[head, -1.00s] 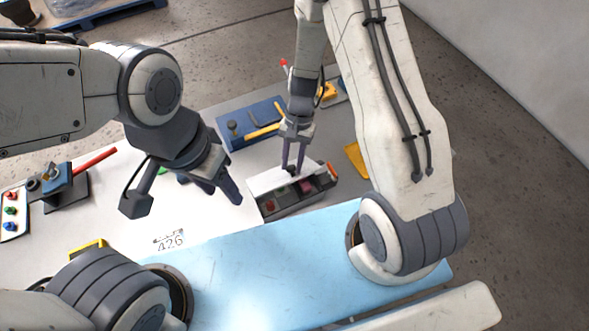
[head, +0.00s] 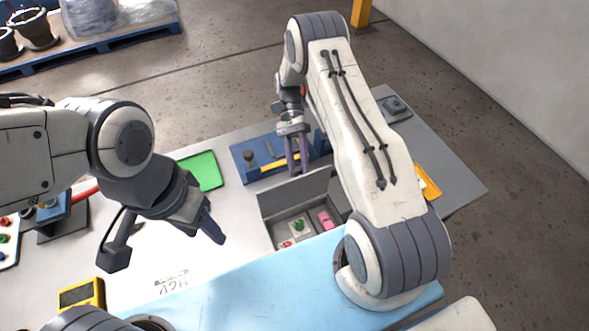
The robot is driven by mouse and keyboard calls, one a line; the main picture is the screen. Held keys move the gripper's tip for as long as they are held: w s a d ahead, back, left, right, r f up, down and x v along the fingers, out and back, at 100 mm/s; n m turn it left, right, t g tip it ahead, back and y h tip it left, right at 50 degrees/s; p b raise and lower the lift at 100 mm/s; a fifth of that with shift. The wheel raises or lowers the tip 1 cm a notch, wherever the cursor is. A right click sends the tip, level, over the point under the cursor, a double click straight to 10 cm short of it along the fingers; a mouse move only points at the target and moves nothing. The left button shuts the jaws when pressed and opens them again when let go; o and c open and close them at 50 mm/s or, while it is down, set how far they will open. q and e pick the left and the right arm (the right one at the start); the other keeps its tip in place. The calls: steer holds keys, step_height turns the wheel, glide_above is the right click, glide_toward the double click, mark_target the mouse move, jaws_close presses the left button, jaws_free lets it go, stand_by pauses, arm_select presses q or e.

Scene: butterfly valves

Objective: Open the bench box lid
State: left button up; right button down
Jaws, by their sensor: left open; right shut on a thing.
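The bench box (head: 284,228) stands in the middle of the bench, with its inside showing. Its grey lid (head: 290,196) stands raised, roughly upright, along the far side of the opening. My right gripper (head: 298,171) is at the lid's top edge with its fingers pointing down. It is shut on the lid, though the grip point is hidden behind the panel. My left gripper (head: 213,229) is open and empty, left of the box.
A blue tray (head: 245,165) with tools lies behind the box, and a green mat (head: 203,170) behind my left gripper. A yellow meter (head: 82,295) is at the front left. A yellow tray (head: 427,182) lies to the right. My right arm hides part of the box.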

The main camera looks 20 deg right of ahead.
arm_select(q)
steer(key=shift+w+a+f+b, duration=0.1)
steer(key=shift+w+f+b, duration=0.15)
steer(key=shift+f+b, duration=0.65)
steer(key=shift+w+f+b, duration=0.2)
steer(key=shift+f+b, duration=0.35)
steer(key=shift+f, duration=0.6)
arm_select(e)
steer(key=shift+w+a+f+g, duration=0.15)
steer(key=shift+w+f+g, duration=0.1)
steer(key=shift+w+f, duration=0.35)
steer(key=shift+w+a+f+g, duration=0.1)
steer(key=shift+w+f+g, duration=0.25)
steer(key=shift+f, duration=0.35)
steer(key=shift+r, duration=0.1)
steer(key=c, duration=0.6)
jaws_free()
arm_select(q)
steer(key=shift+a, duration=0.1)
arm_select(e)
steer(key=shift+w+d+r, duration=0.1)
steer(key=shift+r, duration=0.1)
